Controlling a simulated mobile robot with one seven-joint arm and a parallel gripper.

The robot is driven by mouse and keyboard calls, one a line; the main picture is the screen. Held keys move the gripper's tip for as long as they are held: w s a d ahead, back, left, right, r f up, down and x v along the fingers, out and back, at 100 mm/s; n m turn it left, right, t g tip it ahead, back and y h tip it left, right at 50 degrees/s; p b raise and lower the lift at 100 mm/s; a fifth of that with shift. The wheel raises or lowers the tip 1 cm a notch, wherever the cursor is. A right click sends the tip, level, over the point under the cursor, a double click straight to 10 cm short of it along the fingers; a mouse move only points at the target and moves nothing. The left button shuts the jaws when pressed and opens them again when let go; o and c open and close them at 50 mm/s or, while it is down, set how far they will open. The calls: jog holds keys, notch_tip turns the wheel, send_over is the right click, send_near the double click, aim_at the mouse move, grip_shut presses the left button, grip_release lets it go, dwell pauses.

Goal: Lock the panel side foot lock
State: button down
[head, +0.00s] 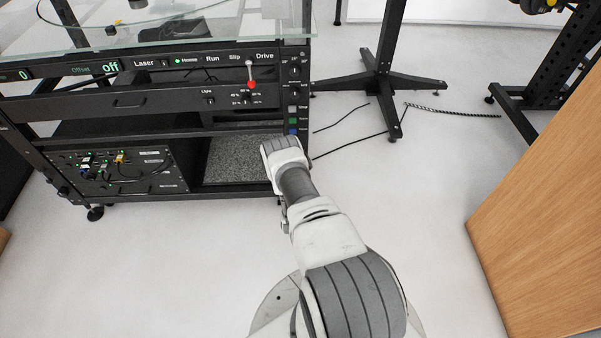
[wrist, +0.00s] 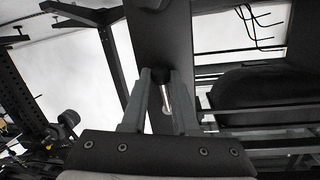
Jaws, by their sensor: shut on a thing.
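The black turntable cart (head: 125,102) stands at the upper left of the head view, with a control panel (head: 120,170) low on its left side. A caster foot (head: 95,213) shows under that panel's front corner; I cannot make out a lock on it. My gripper (wrist: 163,78) shows in the wrist view, its two dark fingers closed around a small metal pin (wrist: 165,97) in front of a dark post (wrist: 160,40). I cannot tell whether this pin belongs to a foot lock. In the head view my arm hides the gripper and the cart's right front corner.
A black stand (head: 380,84) with spread legs stands behind, with cables (head: 350,145) on the floor. A wooden cabinet (head: 550,210) is at the right. The pale floor (head: 160,270) in front of the cart is clear.

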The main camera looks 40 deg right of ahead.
jog(key=shift+w+a+m, duration=0.15)
jog(key=shift+a+m, duration=0.05)
jog(key=shift+m, duration=0.2)
jog(key=c, duration=0.7)
grip_release()
jog(key=shift+a, duration=0.1)
